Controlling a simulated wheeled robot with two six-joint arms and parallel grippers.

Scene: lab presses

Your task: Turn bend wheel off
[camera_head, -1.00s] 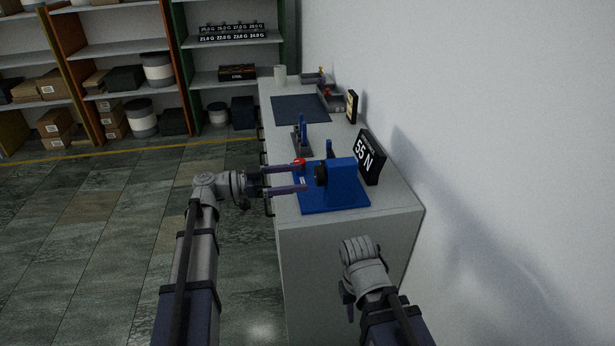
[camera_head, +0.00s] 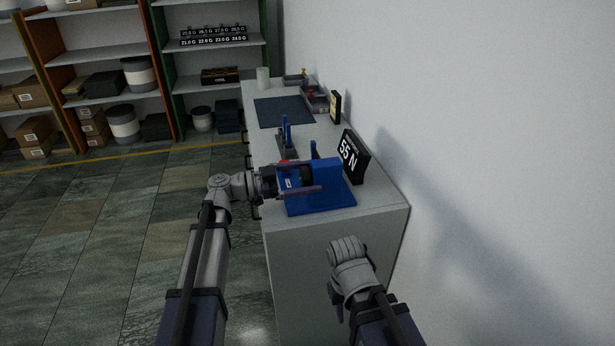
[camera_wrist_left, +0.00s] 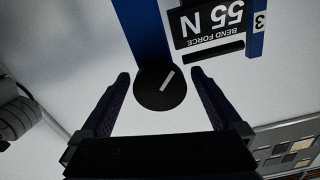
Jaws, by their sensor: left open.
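The bend wheel (camera_wrist_left: 161,86) is a round black knob with a white pointer line, on the side of the blue press (camera_head: 324,176) on the bench. In the left wrist view it sits between the two fingers of my left gripper (camera_wrist_left: 161,92), and the pointer lies slanted. My left gripper (camera_head: 306,178) is open, with gaps between fingers and wheel in the wrist view. In the head view its fingers partly hide the wheel. A black display (camera_head: 352,157) behind the press reads 55 N; it also shows upside down in the left wrist view (camera_wrist_left: 208,22). My right gripper (camera_head: 337,303) is low, its jaws mostly hidden.
The bench (camera_head: 376,208) runs along the white wall. Shelves stand at the back. The floor to the left is clear.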

